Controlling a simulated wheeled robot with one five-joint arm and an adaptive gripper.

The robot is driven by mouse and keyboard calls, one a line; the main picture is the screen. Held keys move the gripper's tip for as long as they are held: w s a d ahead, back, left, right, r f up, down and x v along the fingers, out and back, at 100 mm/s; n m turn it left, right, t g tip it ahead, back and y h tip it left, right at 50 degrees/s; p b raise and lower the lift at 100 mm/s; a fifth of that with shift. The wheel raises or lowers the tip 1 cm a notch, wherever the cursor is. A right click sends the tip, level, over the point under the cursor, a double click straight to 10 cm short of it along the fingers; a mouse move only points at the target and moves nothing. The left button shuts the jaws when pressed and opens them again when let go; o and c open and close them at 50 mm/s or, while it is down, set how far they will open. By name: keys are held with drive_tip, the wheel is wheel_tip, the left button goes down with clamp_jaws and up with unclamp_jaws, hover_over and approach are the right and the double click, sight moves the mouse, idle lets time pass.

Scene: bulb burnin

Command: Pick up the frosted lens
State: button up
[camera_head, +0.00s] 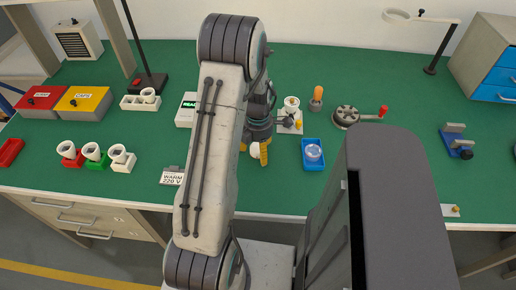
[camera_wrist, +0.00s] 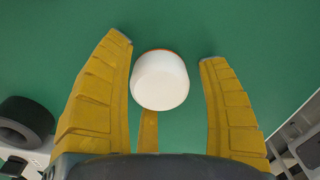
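The frosted lens, a white rounded cap, sits on the green bench top in the wrist view (camera_wrist: 160,82), with a thin orange rim showing behind it. In the head view it is a small white spot (camera_head: 254,150), partly hidden by my gripper. My gripper (camera_wrist: 166,48) is open, with yellow fingers to the left and right of the lens and another yellow finger below it. A gap shows between the lens and the right finger. On the left, the lens edge lies very close to the finger; I cannot tell if they touch.
A blue tray (camera_head: 306,165) holding a clear round piece stands right of my gripper. A white fixture (camera_head: 283,124) and a crank device (camera_head: 345,117) stand behind. Several small bulb holders (camera_head: 94,151) and a "WARM 220 V" sign (camera_head: 172,176) are to the left.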

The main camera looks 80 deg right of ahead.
drive_tip(key=c, duration=0.6)
drive_tip(key=shift+r, duration=0.1)
drive_tip(key=shift+r, duration=0.45)
drive_tip(key=r, duration=0.3)
drive_tip(key=shift+s+r, duration=0.25)
drive_tip(key=shift+s+a+r+p, duration=0.45)
drive_tip(key=shift+s+a+r, duration=0.3)
drive_tip(key=shift+s+r, duration=1.05)
drive_tip(key=shift+s+a+r+p, duration=0.4)
drive_tip(key=shift+s+a+r, duration=0.4)
drive_tip(key=shift+s+r, duration=0.95)
drive_tip(key=shift+s+a+r+p, duration=0.45)
drive_tip(key=shift+s+a+r, duration=0.3)
drive_tip(key=shift+s+r, duration=1)
drive_tip(key=shift+w+r, duration=0.2)
